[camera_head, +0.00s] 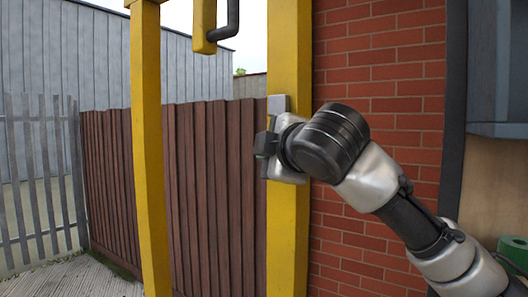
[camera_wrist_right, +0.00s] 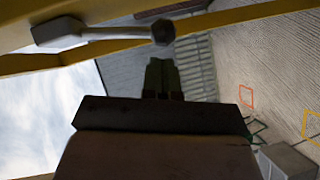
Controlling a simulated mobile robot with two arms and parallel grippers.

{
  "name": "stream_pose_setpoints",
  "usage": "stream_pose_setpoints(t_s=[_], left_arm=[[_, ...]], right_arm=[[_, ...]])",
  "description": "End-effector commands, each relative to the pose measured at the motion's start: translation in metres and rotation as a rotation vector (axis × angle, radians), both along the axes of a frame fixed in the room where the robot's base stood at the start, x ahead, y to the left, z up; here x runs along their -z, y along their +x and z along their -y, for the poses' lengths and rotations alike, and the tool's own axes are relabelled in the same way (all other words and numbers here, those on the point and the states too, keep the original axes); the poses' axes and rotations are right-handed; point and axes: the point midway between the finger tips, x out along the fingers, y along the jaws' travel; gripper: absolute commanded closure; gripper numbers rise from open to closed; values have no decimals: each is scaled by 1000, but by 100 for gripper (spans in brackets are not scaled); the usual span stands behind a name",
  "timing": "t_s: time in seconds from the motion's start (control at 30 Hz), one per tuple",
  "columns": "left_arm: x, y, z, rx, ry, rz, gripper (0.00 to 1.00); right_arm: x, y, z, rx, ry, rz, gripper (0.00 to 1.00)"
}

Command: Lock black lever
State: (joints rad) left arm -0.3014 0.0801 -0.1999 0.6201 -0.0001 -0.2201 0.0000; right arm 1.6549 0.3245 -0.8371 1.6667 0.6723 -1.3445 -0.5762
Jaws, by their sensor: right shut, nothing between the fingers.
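A black bent handle (camera_head: 228,22) sits on a yellow block (camera_head: 204,26) at the top of the head view, between two yellow posts. A grey block (camera_head: 277,104) is fixed on the right yellow post (camera_head: 288,225), partly behind my arm. My right gripper (camera_head: 264,145) is in front of that post, just below the grey block. In the wrist view my right gripper (camera_wrist_right: 162,76) is shut and empty. Beyond its tips, a pale rod with a dark round end (camera_wrist_right: 163,32) extends from a grey block; the tips look apart from it. My left gripper is not in view.
A brick wall (camera_head: 378,75) stands right of the post. A brown fence (camera_head: 215,190) stands behind the posts, and a grey slatted fence (camera_head: 40,180) is at left. A green roll (camera_head: 514,250) lies at lower right. The opening between the posts is clear.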

Motion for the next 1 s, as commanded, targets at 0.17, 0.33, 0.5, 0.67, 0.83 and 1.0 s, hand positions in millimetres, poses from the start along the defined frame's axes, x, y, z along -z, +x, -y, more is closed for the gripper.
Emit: stream_pose_setpoints(t_s=[0.17, 0.33, 0.5, 0.67, 0.83, 1.0], left_arm=[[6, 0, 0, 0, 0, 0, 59], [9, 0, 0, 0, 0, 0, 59], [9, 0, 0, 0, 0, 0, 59], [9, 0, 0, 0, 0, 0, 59], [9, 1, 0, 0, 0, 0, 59], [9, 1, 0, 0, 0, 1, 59]], right_arm=[[7, 7, 5, 1, -54, 76, 100], [10, 10, 8, 0, -86, 118, 100], [11, 12, 9, 0, -98, 137, 100], [11, 13, 9, 0, -101, 140, 100], [11, 13, 9, 1, -101, 139, 100], [10, 13, 9, 1, -101, 139, 100]])
